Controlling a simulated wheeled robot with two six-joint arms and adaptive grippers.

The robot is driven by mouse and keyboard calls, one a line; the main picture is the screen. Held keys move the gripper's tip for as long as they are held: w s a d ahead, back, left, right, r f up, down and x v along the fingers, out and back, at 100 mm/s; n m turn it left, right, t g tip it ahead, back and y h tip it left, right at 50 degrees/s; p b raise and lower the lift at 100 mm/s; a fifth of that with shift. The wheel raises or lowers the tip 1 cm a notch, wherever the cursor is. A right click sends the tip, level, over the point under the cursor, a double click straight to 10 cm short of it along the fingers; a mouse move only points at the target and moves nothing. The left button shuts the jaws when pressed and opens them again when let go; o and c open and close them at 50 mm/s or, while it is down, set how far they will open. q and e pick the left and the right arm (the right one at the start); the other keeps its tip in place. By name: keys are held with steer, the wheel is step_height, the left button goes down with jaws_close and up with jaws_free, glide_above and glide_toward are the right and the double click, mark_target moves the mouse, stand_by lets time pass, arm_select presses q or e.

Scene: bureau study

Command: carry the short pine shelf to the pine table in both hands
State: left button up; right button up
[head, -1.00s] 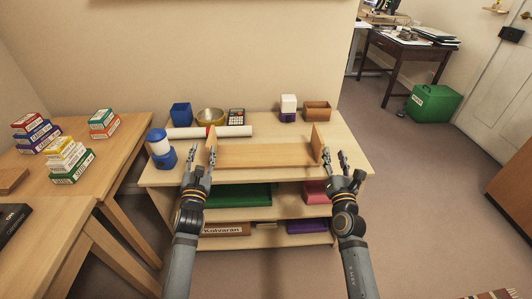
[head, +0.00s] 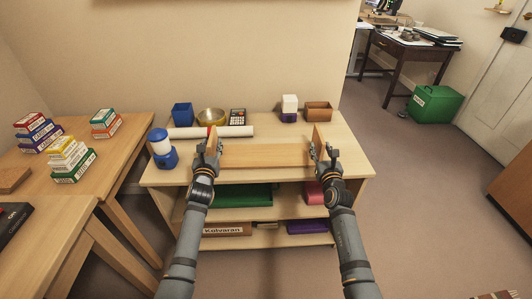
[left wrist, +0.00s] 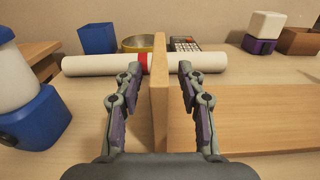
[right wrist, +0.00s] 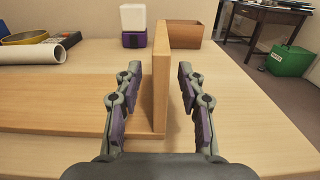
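The short pine shelf (head: 265,155) lies on top of a light wooden shelf unit (head: 355,160), with an upright end board at each end. My left gripper (head: 207,148) is open around the left end board, which stands between its fingers in the left wrist view (left wrist: 159,90). My right gripper (head: 325,153) is open around the right end board, which shows between its fingers in the right wrist view (right wrist: 161,85). Gaps show between the fingers and the boards on both sides. Pine-coloured tables (head: 125,140) stand at the left; I cannot tell which is the task's table.
Behind the shelf are a white roll (head: 235,131), blue cup (head: 182,114), yellow bowl (head: 211,116), calculator (head: 238,115), white-and-purple jar (head: 289,108) and brown box (head: 318,111). A blue-and-white container (head: 162,149) stands left of my left gripper. Stacked boxes (head: 73,160) occupy the left table.

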arm_select(q)
steer(key=shift+w+a, duration=0.1)
steer(key=shift+w, duration=1.75)
arm_select(e)
steer(key=shift+w, duration=1.85)
arm_select(q)
jaws_close()
arm_select(e)
jaws_close()
arm_select(q)
steer(key=shift+r, duration=0.1)
arm_select(e)
steer(key=shift+r, duration=0.1)
